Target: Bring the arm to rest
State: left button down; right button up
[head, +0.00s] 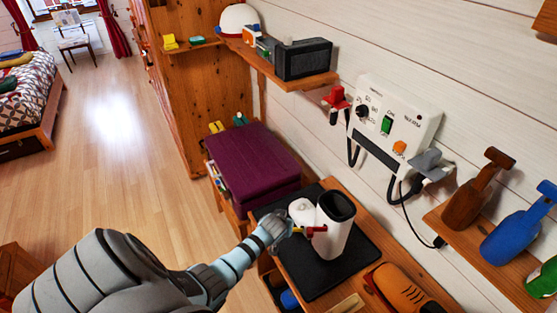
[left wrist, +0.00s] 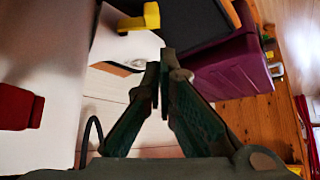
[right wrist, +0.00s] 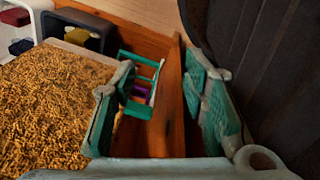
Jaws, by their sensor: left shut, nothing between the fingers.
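My left arm comes in from the bottom left in the head view. Its gripper (head: 278,229) is beside a tall white container with a dark open top (head: 334,238) on a black mat (head: 310,280). In the left wrist view the fingers of the left gripper (left wrist: 165,66) meet, with nothing between them. My right gripper (right wrist: 168,78) shows only in the right wrist view. Its fingers are apart, and a wooden edge (right wrist: 170,110) shows in the gap; whether they touch it I cannot tell.
A smaller white rounded item (head: 300,208) stands beside the container. A purple box (head: 255,170) is behind the mat. A white control panel (head: 395,115) hangs on the wall, with cables below. A wooden shelf (head: 470,245) holds bottle shapes at right. The floor (head: 110,140) at left is clear.

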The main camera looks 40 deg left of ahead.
pick_arm(q)
jog(key=shift+w+f, duration=0.15)
dwell(0.3)
jog(key=s+d+f+m+g+h+b, duration=0.1)
jog(key=s+d+f+m+b, duration=0.15)
jog(key=s+f, duration=0.7)
jog(key=s+d+f+m+g+h+b, duration=0.1)
jog(key=s+d+f+m, duration=0.25)
jog(key=s+f, duration=0.55)
jog(key=s+d+f+g, duration=0.1)
jog(key=s+f, duration=0.2)
jog(key=s, duration=0.5)
jog(key=s+d+f+g+b, duration=0.1)
jog(key=s+d+f, duration=0.1)
jog(key=s, duration=0.5)
jog(key=s+d+f+g+b, duration=0.1)
jog(key=s+f, duration=0.3)
jog(key=s, duration=0.4)
jog(key=shift+s+d+g+h, duration=0.3)
jog(key=shift+d+h, duration=0.1)
jog(key=shift+d, duration=0.05)
